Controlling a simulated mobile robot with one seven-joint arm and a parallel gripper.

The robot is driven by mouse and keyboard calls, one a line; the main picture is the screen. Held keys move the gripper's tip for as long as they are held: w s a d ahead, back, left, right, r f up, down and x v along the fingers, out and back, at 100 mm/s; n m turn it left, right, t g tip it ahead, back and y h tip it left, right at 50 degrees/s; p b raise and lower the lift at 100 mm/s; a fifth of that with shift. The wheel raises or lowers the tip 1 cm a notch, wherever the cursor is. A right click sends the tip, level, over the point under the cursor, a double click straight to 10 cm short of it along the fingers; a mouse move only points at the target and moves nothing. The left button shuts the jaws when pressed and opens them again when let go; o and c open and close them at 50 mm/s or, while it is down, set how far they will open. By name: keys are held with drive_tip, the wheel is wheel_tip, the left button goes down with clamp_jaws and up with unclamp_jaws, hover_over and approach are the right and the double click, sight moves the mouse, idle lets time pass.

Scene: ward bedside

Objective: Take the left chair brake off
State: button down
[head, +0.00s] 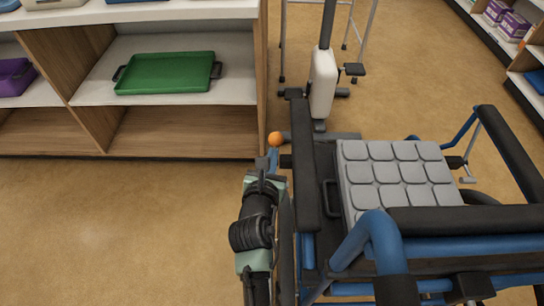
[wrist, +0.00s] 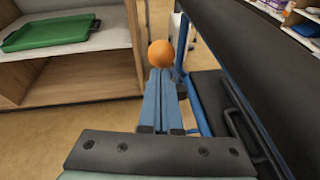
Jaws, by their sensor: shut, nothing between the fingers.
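The wheelchair (head: 400,220) stands at the right, with a blue frame, black armrests and a grey padded seat. An orange ball knob (head: 276,139), seemingly that of the left brake lever, shows by the front end of its left armrest. The knob also shows in the wrist view (wrist: 161,53). My gripper (head: 272,156) is outside the left armrest, pointing forward. In the wrist view my gripper (wrist: 161,78) has its blue fingers shut together and empty, their tips right at the near side of the knob. I cannot tell whether they touch it. The lever's shaft is hidden.
A wooden shelf unit (head: 87,136) with a green tray (head: 167,73) stands ahead and left, its right end close to the knob. A white and grey pole stand (head: 323,80) is ahead of the chair. The floor (head: 120,230) at the left is clear.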

sight(273, 136)
drive_tip(key=shift+r+p, duration=0.2)
drive_tip(key=shift+p, duration=0.1)
drive_tip(key=w+r+p, duration=0.1)
drive_tip(key=p, duration=0.2)
drive_tip(key=shift+w+r+g, duration=0.1)
drive_tip(key=shift+r+g, duration=0.05)
drive_tip(key=shift+g, duration=0.25)
drive_tip(key=w+r+g+p, duration=0.1)
drive_tip(key=w+p, duration=0.1)
drive_tip(key=p, duration=0.2)
drive_tip(key=shift+r+p, duration=0.1)
drive_tip(key=shift+p, duration=0.25)
drive_tip(key=w+g, duration=0.1)
drive_tip(key=w, duration=0.9)
drive_tip(key=shift+b, duration=0.4)
drive_tip(key=shift+r, duration=0.1)
